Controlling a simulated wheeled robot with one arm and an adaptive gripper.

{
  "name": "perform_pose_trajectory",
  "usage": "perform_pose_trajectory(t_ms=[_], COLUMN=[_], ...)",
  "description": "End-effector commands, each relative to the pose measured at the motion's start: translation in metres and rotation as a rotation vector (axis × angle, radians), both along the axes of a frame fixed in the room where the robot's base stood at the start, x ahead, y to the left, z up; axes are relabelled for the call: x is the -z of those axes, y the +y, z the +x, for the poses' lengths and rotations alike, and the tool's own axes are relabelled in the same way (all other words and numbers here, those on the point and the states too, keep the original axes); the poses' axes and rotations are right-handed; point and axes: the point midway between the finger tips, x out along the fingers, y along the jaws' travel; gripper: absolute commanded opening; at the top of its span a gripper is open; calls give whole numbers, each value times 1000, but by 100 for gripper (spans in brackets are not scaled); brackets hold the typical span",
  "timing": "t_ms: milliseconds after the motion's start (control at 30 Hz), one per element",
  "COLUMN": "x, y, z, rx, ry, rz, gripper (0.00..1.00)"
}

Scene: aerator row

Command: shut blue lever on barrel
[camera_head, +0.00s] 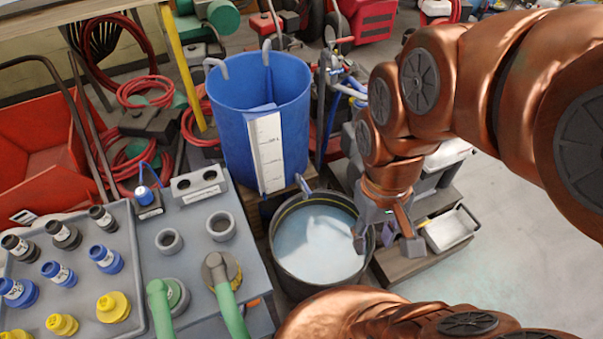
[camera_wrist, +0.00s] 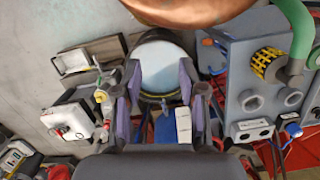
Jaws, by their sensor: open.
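The blue barrel (camera_head: 228,115) stands behind the grey bench, with a white scale strip on its front. A small blue lever (camera_head: 304,186) shows low at the barrel's right side, above the rim of a dark round tub (camera_head: 290,270) of pale liquid. Its exact angle is too small to tell. My gripper (camera_head: 386,241) is open and empty, to the right of the lever and apart from it, over the tub's right edge.
A grey bench (camera_head: 205,275) with green hoses and a tray of blue, black and yellow fittings (camera_head: 62,272) fills the left front. A red bin (camera_head: 45,150) stands at far left. Clear floor (camera_head: 520,245) lies at right.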

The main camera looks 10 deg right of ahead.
Motion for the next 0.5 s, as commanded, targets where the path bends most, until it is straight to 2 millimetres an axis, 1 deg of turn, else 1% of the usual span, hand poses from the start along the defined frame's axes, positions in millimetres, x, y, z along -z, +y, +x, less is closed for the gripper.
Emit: perform_pose_trajectory(t_ms=[33,167,200,267,400,467,500], x=[10,28,34,43,65,77,84], y=[0,-3,-3,-3,-4,-4,-4], z=[12,48,61,80,123,141,154], rx=[-6,-22,-29,-37,-57,-65,-70], ry=[-3,-12,-16,-23,-40,-43,-50], rz=[-4,-20,-24,-30,-46,-52,-57], gripper=[41,41,41,41,41,41,41])
